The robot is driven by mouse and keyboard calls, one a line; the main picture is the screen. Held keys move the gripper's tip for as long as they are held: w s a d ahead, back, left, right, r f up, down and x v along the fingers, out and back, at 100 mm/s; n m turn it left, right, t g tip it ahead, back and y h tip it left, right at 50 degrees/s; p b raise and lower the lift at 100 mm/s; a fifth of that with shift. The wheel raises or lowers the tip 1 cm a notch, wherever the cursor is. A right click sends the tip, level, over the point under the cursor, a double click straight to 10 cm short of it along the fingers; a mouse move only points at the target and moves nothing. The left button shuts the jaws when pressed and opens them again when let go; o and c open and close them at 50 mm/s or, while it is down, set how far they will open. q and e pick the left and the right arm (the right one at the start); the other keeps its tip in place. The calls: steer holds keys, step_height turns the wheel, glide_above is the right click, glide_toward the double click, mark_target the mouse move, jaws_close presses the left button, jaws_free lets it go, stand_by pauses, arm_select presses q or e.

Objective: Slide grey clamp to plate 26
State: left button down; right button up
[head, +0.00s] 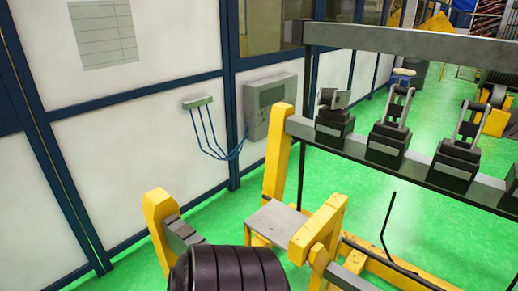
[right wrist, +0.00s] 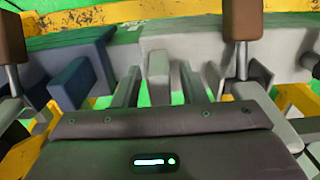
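In the right wrist view, my right gripper (right wrist: 158,82) reaches away from its dark body with two grey fingers spread apart. A grey upright block (right wrist: 158,70), possibly part of the grey clamp, stands between the fingers. Narrow gaps seem to show on both sides of it, so the fingers look open around it. I cannot tell whether they touch it. No plate number is readable, so I cannot pick out plate 26. My left gripper is not in view. The head view shows neither gripper clearly.
In the head view, a rail (head: 420,168) carries several black and grey clamp-like devices. A yellow frame (head: 278,155) and a dark ribbed cylinder (head: 228,268) are in front. The right wrist view shows brown blocks on rods (right wrist: 243,20) and a blue-grey block (right wrist: 75,85) nearby.

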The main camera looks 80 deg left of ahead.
steer(key=shift+c, duration=1.4)
steer(key=shift+a, duration=0.1)
steer(key=shift+s+a, duration=1.65)
steer(key=shift+a, duration=0.6)
steer(key=shift+s+a, duration=1.65)
steer(key=shift+a, duration=0.55)
steer(key=shift+s+a, duration=1.65)
steer(key=shift+a, duration=0.6)
steer(key=shift+w, duration=0.1)
